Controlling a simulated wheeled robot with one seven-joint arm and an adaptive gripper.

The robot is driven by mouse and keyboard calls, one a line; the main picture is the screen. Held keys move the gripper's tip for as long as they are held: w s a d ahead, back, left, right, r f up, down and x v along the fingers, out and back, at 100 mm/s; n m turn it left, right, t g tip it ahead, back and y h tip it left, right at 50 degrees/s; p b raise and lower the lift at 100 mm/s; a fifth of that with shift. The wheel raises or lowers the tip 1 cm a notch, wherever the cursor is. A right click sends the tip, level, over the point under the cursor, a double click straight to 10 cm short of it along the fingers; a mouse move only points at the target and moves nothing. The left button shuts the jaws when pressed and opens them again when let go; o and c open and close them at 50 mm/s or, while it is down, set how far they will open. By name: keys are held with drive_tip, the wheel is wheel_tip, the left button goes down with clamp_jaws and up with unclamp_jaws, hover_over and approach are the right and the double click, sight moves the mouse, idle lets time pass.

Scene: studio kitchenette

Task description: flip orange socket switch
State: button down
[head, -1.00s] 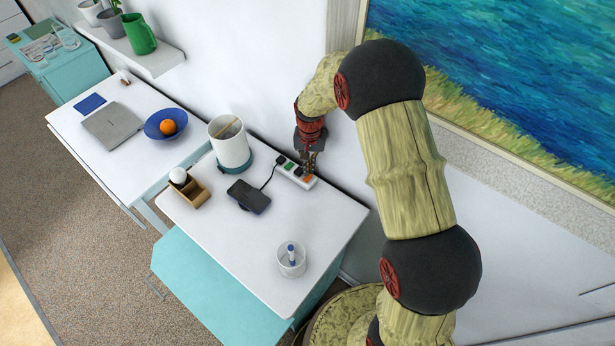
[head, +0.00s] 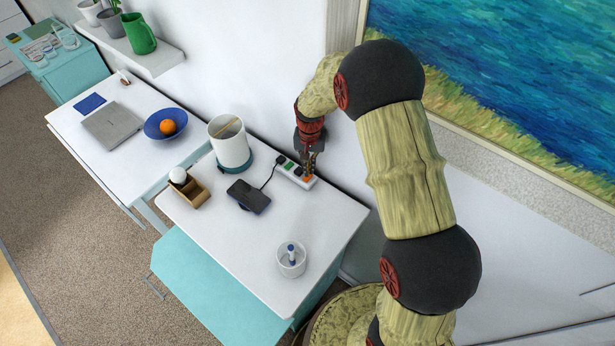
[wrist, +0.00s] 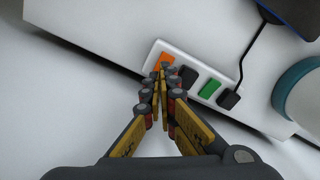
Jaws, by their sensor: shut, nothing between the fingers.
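A white power strip (head: 284,161) lies at the back of the white table, near the wall. Its orange switch (wrist: 163,61) is at one end of the strip in the wrist view, and a little orange (head: 308,179) shows below my fingertips in the head view. A green switch (wrist: 209,89) sits further along, between dark plugs or sockets. My gripper (wrist: 165,72) is shut and empty, pointing down at the orange end. Its fingertips are right beside the orange switch and cover its lower edge in the wrist view. I cannot tell whether they touch it.
A dark phone (head: 248,196) on a pad is cabled to the strip. A white canister (head: 230,148) with a teal base stands left of the strip. A wooden box (head: 196,194) and a clear cup (head: 291,266) stand nearer the front. The table's right part is clear.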

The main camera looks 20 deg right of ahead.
drive_tip(key=shift+f+b, duration=0.55)
drive_tip(key=shift+f, duration=0.45)
idle(0.4)
drive_tip(key=shift+s+r, duration=0.1)
drive_tip(key=shift+r+p, duration=2.1)
drive_tip(key=shift+r, duration=1.4)
drive_tip(key=s+r+n+t+b, duration=0.1)
drive_tip(key=s+r+b, duration=0.3)
drive_tip(key=s, duration=0.6)
drive_tip(key=s+r+n+t+b, duration=0.2)
drive_tip(key=s+r+b, duration=0.1)
drive_tip(key=s+r, duration=0.5)
drive_tip(key=s+r+n+t+b, duration=0.1)
drive_tip(key=s+r+t+b, duration=0.1)
drive_tip(key=s+r+b, duration=0.2)
drive_tip(key=s+r, duration=0.3)
drive_tip(key=s, duration=0.5)
drive_tip(key=shift+n+t+b, duration=0.3)
drive_tip(key=shift+n, duration=0.1)
